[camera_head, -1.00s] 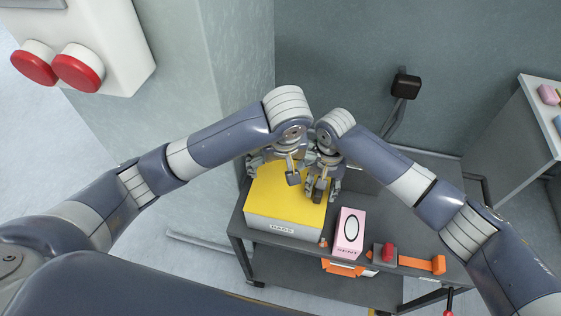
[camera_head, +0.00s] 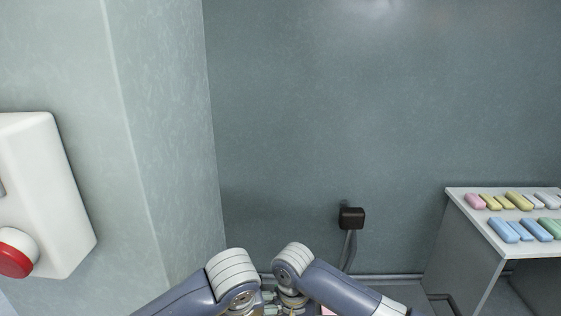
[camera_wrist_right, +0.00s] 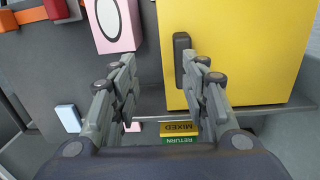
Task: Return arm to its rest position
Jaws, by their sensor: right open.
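My right gripper (camera_wrist_right: 157,68) is open in the right wrist view, with nothing between its two fingers. Its right finger overlaps the yellow-topped box (camera_wrist_right: 240,50) in the picture; I cannot tell whether they touch. In the head view only the upper parts of my two arms show at the bottom edge, the left arm (camera_head: 232,275) and the right arm (camera_head: 325,285), with their wrists close together. The left gripper is below the picture.
A pink box with a white oval (camera_wrist_right: 113,22) stands near the yellow box on the dark table (camera_wrist_right: 50,75). Label strips (camera_wrist_right: 180,141) lie by the table edge. A white-topped stand (camera_head: 478,232) holds several coloured pieces at right.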

